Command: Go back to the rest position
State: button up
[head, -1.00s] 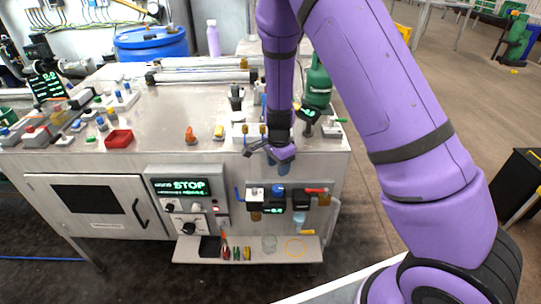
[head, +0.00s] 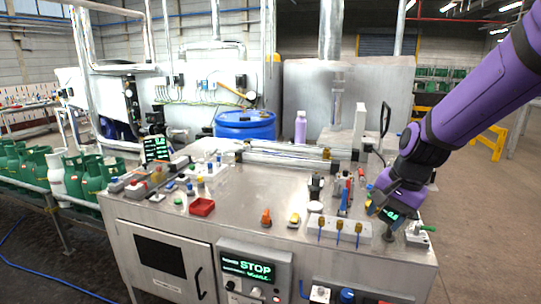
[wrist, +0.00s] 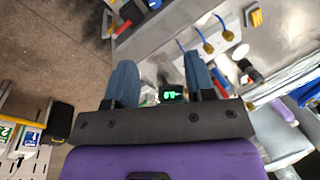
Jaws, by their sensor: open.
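My purple arm reaches in from the right in the head view. My gripper (head: 381,208) is over the right end of the steel workbench (head: 240,218), near a small device with a green display. In the wrist view my gripper (wrist: 160,82) has its two blue-grey fingers spread apart. Nothing is held between them. The green display (wrist: 173,95) shows beyond the gap, with a grey-green body behind it. I cannot tell how far the fingertips are from it.
A white block with several gold-and-blue fittings (head: 338,232) stands left of my gripper. A red tray (head: 202,207) and a blue barrel (head: 245,124) are further left. A STOP display panel (head: 254,268) is on the bench front. Green gas cylinders (head: 88,180) stand at far left.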

jog(key=s+d+r+n+t+h, duration=0.1)
jog(key=s+r+n, duration=0.3)
jog(key=s, duration=0.6)
jog(key=s+d+r+n+t+h, duration=0.1)
jog(key=s+d+r+n, duration=0.3)
jog(key=s+r, duration=0.5)
jog(key=shift+s+r+t, duration=0.15)
jog(key=shift+s+t, duration=0.45)
jog(key=shift+s, duration=0.55)
jog(key=shift+c, duration=0.2)
dwell(1.7)
